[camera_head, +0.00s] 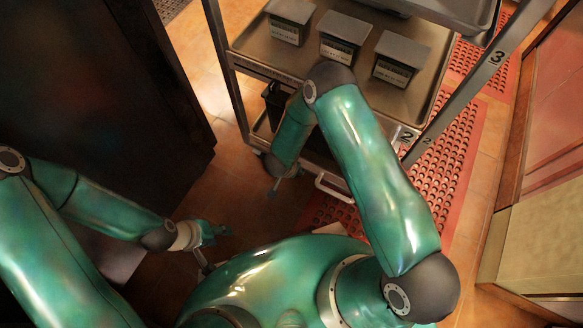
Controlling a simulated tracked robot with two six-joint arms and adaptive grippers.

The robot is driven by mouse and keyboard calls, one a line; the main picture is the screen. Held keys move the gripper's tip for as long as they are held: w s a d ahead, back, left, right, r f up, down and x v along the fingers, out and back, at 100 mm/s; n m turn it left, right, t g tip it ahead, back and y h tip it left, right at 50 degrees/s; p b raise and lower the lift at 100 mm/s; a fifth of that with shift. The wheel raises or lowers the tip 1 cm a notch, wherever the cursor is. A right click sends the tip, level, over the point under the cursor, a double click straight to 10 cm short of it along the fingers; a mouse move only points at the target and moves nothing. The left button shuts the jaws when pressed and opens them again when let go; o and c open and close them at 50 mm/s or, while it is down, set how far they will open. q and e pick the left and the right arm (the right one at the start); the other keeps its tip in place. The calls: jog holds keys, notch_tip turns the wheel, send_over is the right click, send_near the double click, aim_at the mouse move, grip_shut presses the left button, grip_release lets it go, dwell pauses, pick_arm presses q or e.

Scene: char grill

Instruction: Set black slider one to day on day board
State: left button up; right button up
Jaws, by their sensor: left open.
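I cannot make out a day board or a black slider in the head view. My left gripper (213,234) is at lower left of centre, over the brown tiled floor. It is open with nothing visible between its fingers, and it is well apart from the cart. My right arm bends over at the cart's front, and its wrist points down. Only a small part of my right gripper (274,186) shows below that wrist, in front of the cart's lower part. Whether it is open or shut is unclear.
A metal cart (262,52) holds three lidded grey containers (290,20) (343,36) (400,60) with small printed labels, too small to read. A dark cabinet (95,85) stands at left. A red perforated mat (452,165) lies right of the cart. Tan cabinets (540,235) are at right.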

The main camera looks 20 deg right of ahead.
jog(key=shift+r, duration=0.15)
jog(key=v, duration=1.1)
jog(key=shift+r, duration=0.25)
jog(key=shift+s+a, duration=0.1)
jog(key=shift+s, duration=0.15)
